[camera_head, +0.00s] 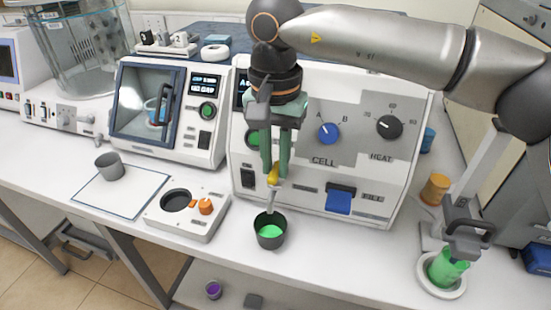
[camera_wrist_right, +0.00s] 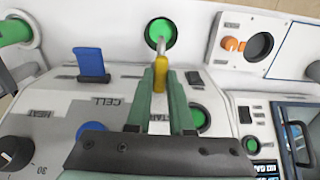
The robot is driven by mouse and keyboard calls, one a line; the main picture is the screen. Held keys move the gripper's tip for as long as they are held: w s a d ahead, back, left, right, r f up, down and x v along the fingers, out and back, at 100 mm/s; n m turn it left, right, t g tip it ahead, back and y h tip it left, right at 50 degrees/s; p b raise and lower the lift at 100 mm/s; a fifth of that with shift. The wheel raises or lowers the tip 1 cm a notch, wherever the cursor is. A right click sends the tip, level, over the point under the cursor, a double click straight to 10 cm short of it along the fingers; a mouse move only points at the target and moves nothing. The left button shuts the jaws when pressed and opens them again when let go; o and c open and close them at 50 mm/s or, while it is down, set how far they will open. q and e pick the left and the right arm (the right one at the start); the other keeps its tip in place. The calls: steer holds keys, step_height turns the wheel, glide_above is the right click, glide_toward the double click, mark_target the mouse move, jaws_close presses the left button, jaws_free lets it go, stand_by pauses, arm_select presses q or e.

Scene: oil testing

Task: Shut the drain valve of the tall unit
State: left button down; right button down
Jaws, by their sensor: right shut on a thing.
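The tall unit (camera_head: 365,175) is a white panel with CELL and HEAT knobs. A yellow valve handle (camera_head: 273,176) sits low on its front, above a grey spout (camera_head: 271,200). My right gripper (camera_head: 274,172) is shut on the yellow handle, which also shows between its green fingers in the right wrist view (camera_wrist_right: 162,70). The fingers hide part of the handle. A dark cup (camera_head: 270,240) with green liquid stands under the spout; it also shows in the right wrist view (camera_wrist_right: 174,40). I cannot tell whether liquid is flowing. My left gripper is not in view.
A low white block (camera_head: 186,228) with a dark well and orange knob stands left of the cup. A grey cup (camera_head: 110,166) sits on a mat further left. A green beaker (camera_head: 447,266) stands at the right. The front counter edge is close to the dark cup.

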steer(key=m, duration=0.8)
steer(key=shift+m, duration=0.3)
steer(key=m, duration=0.4)
steer(key=shift+m, duration=0.3)
steer(key=m, duration=0.4)
steer(key=shift+b, duration=0.4)
steer(key=shift+m, duration=0.3)
steer(key=c, duration=0.8)
jaws_free()
